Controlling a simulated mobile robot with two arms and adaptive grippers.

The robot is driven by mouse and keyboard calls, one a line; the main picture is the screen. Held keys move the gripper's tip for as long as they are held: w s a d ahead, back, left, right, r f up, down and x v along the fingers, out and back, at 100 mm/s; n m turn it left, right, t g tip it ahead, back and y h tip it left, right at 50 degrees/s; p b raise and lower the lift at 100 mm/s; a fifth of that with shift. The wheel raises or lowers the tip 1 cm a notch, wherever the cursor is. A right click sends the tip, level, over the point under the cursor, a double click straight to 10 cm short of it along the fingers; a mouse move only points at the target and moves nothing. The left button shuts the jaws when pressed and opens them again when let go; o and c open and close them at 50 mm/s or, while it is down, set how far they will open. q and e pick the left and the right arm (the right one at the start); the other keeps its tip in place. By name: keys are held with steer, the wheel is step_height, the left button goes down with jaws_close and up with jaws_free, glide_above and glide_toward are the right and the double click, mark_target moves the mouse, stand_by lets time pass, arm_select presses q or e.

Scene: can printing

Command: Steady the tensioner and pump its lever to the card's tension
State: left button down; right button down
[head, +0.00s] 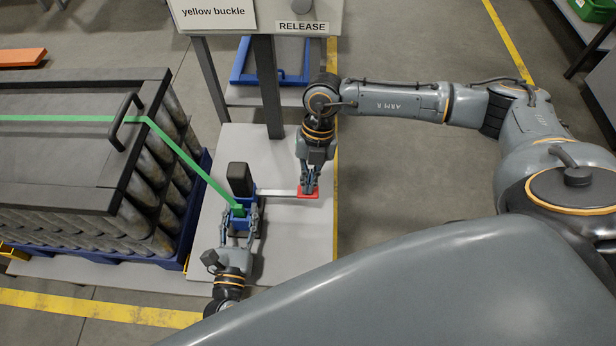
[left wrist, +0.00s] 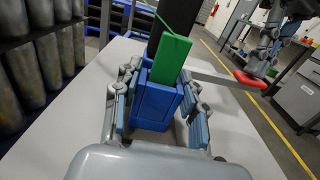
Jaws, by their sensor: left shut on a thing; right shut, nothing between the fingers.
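The tensioner (head: 239,210) stands on the grey table, with a blue body, a dark upright part (head: 240,178) and a green strap (head: 191,161) running into it. In the left wrist view its blue body (left wrist: 156,104) sits between the fingers of my left gripper (head: 238,228), which is shut on it. A pale metal lever (head: 277,192) reaches right from the tensioner, roughly level, to a red handle (head: 308,193). My right gripper (head: 309,186) is shut and empty, pointing down at the red handle. Whether its fingertips touch the handle I cannot tell.
A crate of metal cans (head: 110,205) with a dark lid (head: 60,150) stands on the left, the strap crossing it. A white card (head: 213,11) reads "yellow buckle"; a "RELEASE" label (head: 302,27) is beside it. A post (head: 268,88) rises behind the tensioner. Floor right of the table is clear.

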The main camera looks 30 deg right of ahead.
arm_select(q)
steer(key=shift+f, duration=0.1)
arm_select(e)
steer(key=v, duration=0.3)
steer(key=a+v, duration=0.1)
steer(key=shift+s+d+r, duration=0.1)
steer(key=shift+s+r, duration=0.1)
steer(key=shift+r, duration=0.35)
steer(key=v, duration=0.9)
steer(key=shift+s+d, duration=0.2)
steer(key=shift+d, duration=0.1)
stand_by(0.4)
arm_select(q)
steer(key=c, duration=0.7)
jaws_free()
arm_select(e)
steer(key=shift+f, duration=0.1)
arm_select(q)
steer(key=shift+o, duration=0.2)
